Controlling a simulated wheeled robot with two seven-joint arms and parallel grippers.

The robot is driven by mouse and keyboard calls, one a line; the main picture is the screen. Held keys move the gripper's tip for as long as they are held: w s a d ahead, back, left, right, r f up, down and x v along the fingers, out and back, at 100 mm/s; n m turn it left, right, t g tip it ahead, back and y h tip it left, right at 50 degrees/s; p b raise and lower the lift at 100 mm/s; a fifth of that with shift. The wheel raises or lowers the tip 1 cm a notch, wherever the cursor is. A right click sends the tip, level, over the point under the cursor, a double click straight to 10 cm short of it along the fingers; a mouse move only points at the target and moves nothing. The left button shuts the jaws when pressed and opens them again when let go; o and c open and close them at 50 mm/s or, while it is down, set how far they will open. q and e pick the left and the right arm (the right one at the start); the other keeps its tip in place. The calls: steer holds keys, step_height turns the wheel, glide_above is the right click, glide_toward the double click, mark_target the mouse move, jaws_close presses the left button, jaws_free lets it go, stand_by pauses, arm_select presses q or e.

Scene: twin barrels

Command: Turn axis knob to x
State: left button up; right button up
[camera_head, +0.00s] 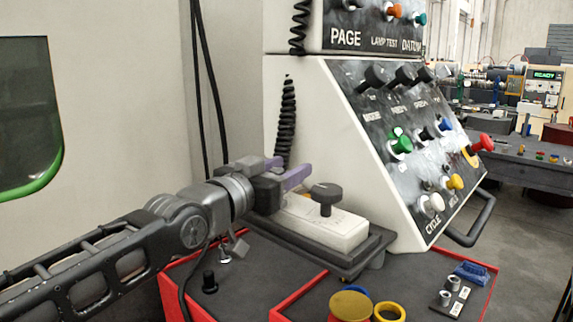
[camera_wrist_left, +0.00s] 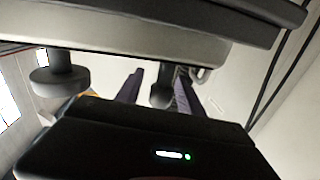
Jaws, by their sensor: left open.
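A white control box (camera_head: 345,232) lies in a dark tray beside the console. A round black knob (camera_head: 326,192) stands upright on its top, right of my left gripper. Which knob is the axis knob, and its setting, I cannot read. My left gripper (camera_head: 286,170), with purple fingers, is open low over the box's left end. In the left wrist view, which looks upside down, one dark knob (camera_wrist_left: 60,77) is off to the side. A second dark knob (camera_wrist_left: 161,90) shows between the finger tips (camera_wrist_left: 156,92); contact is unclear. My right gripper is not visible.
The sloped console (camera_head: 415,140) with coloured buttons rises behind the box. A coiled black cable (camera_head: 287,120) hangs behind the gripper.

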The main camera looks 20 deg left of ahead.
arm_select(q)
steer(key=shift+c, duration=0.2)
jaws_close()
stand_by(0.3)
